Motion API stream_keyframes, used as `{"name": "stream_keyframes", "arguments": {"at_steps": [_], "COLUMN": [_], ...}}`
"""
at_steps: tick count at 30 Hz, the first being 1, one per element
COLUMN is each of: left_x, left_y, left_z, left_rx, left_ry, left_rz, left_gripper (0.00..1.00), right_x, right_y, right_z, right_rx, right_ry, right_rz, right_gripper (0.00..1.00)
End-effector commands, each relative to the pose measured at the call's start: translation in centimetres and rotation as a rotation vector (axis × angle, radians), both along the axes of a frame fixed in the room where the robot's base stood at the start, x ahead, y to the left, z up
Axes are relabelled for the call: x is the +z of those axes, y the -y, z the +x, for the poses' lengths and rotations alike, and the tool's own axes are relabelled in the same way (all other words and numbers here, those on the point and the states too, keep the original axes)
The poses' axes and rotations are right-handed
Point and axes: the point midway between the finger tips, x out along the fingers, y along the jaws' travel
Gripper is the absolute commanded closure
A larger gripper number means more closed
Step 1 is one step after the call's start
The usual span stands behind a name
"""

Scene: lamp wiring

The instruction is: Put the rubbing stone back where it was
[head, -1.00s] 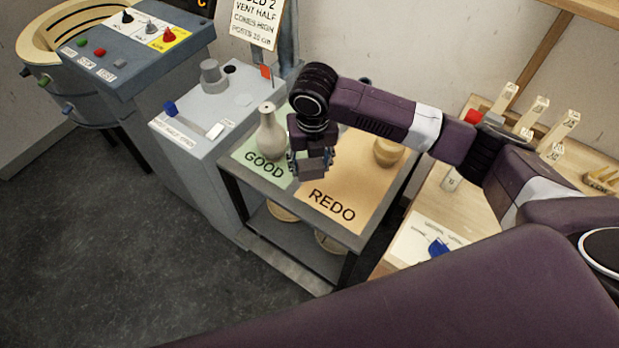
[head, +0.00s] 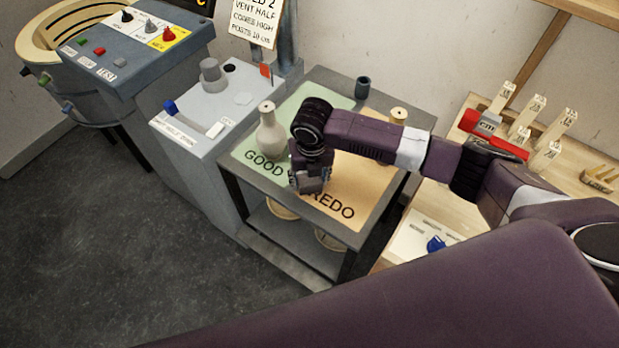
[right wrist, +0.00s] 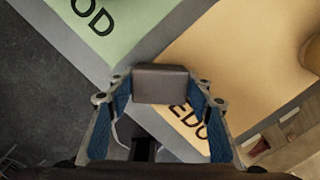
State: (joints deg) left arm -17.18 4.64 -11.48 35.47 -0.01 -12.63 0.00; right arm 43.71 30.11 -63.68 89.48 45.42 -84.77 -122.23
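A dark grey-brown block, which looks like the rubbing stone (right wrist: 162,83), sits between the fingertips of my right gripper (right wrist: 163,88) in the right wrist view. The pads lie against its two sides. In the head view my right gripper (head: 310,186) points down over the front of the small table, near the border of the green GOOD mat (head: 250,150) and the orange REDO mat (head: 365,177). The stone is hard to make out there. Whether it touches the table I cannot tell. My left gripper is out of view.
A pale bottle (head: 271,138) stands on the GOOD mat, close left of my right gripper. A jar (head: 398,116) on the REDO mat is partly hidden by my arm. A dark cup (head: 362,87) stands at the back. A wooden bench (head: 575,165) with labelled posts is at right.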

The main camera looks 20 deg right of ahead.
Motion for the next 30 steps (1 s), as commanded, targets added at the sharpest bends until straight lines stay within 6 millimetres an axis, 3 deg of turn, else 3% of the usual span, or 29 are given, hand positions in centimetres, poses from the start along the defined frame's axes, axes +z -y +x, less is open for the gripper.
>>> {"name": "stream_keyframes", "arguments": {"at_steps": [4, 16, 30], "left_x": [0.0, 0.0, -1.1], "left_y": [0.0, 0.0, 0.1], "left_z": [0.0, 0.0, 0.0], "left_rx": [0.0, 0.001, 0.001], "left_ry": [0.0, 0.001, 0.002], "left_rz": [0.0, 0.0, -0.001], "left_gripper": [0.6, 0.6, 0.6], "right_x": [0.0, 0.9, 10.0], "right_y": [0.0, 0.0, -0.2], "right_z": [0.0, 0.0, -1.1], "right_rx": [0.0, 0.0, 0.0], "right_ry": [-0.001, 0.001, 0.003], "right_rz": [0.0, 0.002, 0.002], "right_gripper": [0.36, 0.36, 0.36]}}
